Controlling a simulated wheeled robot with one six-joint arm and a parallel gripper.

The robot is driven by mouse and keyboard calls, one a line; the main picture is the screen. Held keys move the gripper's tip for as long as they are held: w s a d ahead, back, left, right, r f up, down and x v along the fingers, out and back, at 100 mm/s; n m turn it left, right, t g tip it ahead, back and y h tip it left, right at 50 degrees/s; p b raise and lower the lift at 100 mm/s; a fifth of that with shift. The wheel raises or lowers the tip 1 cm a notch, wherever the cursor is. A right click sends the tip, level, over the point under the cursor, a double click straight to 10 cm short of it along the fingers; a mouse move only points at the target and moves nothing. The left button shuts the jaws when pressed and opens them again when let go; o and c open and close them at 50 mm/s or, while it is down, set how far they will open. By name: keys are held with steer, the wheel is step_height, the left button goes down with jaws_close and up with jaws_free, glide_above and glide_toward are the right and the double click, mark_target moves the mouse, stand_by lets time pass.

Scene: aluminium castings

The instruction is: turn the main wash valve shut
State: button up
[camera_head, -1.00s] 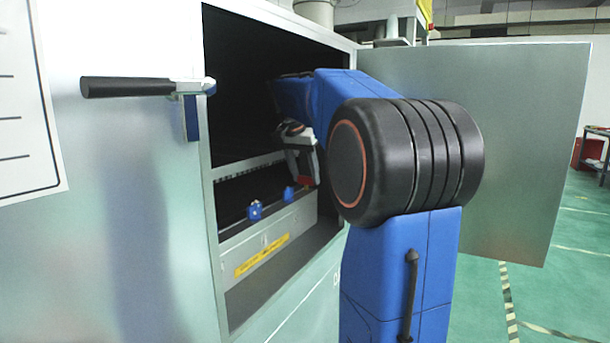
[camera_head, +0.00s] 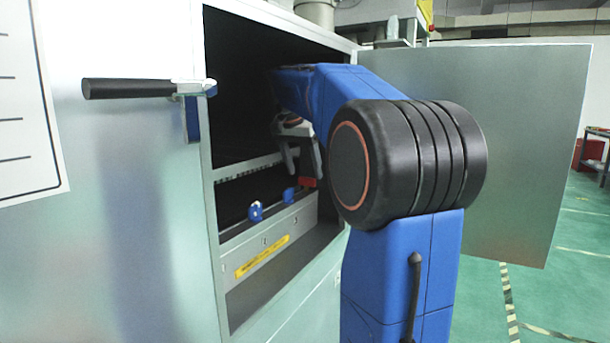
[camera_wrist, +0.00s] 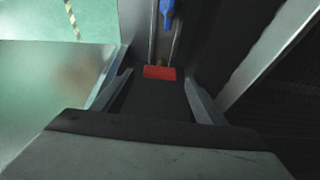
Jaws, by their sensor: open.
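A red valve handle (camera_head: 308,182) sits at the far right end of a ledge inside the open cabinet. I take it for the main wash valve; no label on it is readable. Two blue handles (camera_head: 255,211) (camera_head: 289,195) stand to its left on the same ledge. My gripper (camera_head: 300,168) is open and empty, just above and beside the red handle. In the wrist view the red handle (camera_wrist: 160,72) lies across the gap between my two fingertips, apart from both. A blue handle (camera_wrist: 167,12) is beyond it on pipes.
The cabinet's opening (camera_head: 250,90) surrounds my forearm, with a metal frame on its left. Its open door (camera_head: 500,150) stands to the right of my arm. A black-handled latch (camera_head: 125,88) sticks out at left. A yellow label (camera_head: 262,257) is under the ledge.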

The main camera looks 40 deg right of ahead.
steer(key=shift+v, duration=2.35)
steer(key=shift+f, duration=0.1)
